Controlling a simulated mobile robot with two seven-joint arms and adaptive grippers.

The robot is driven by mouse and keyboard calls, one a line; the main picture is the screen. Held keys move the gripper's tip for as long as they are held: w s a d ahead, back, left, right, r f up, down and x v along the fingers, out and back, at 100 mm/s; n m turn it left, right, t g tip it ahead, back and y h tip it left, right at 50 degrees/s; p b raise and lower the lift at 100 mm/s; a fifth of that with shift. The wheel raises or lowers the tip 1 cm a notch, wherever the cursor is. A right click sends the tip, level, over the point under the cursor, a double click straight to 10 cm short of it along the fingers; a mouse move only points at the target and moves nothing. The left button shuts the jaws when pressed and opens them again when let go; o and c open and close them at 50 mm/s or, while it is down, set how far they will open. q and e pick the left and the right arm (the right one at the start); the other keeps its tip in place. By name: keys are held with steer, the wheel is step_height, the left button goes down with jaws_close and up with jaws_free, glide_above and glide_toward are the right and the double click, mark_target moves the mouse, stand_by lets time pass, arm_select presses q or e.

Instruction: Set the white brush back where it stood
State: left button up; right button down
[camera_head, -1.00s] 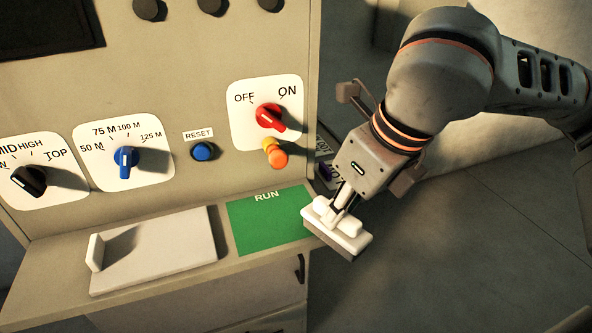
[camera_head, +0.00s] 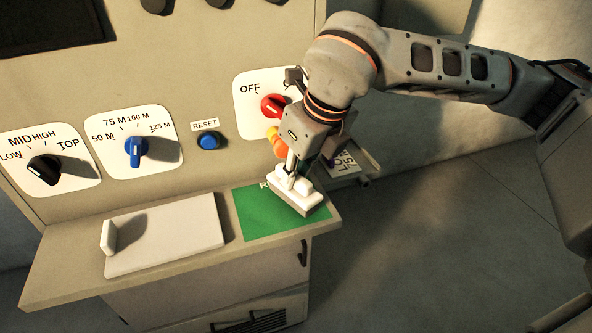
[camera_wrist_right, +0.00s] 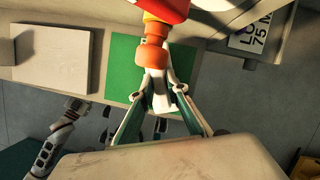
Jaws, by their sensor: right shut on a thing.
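The white brush (camera_head: 297,192) has a pale grip and a grey lower edge. My right gripper (camera_head: 291,172) is shut on its grip and holds it over the right part of the green RUN patch (camera_head: 256,222). I cannot tell whether the brush touches the patch. In the right wrist view the brush (camera_wrist_right: 166,98) is between the fingers, partly hidden by an orange knob, with the green patch (camera_wrist_right: 124,62) behind. A white plate (camera_head: 170,240) with a small upright lip at its left end lies empty on the ledge. An arm (camera_wrist_right: 60,135), apparently my left, shows small; its jaws are unclear.
The panel behind the ledge has a red switch (camera_head: 273,106), an orange knob (camera_head: 278,146) close to my right gripper, a blue reset button (camera_head: 208,140), a blue dial (camera_head: 136,150) and a black dial (camera_head: 45,169). The ledge (camera_head: 70,270) ends just right of the green patch.

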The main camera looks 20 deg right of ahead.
steer(key=shift+a+f, duration=0.1)
steer(key=shift+f, duration=0.05)
steer(key=c, duration=2)
jaws_free()
steer(key=shift+r, duration=0.25)
steer(key=b+v, duration=0.1)
steer(key=v, duration=1.1)
steer(key=shift+f, duration=0.1)
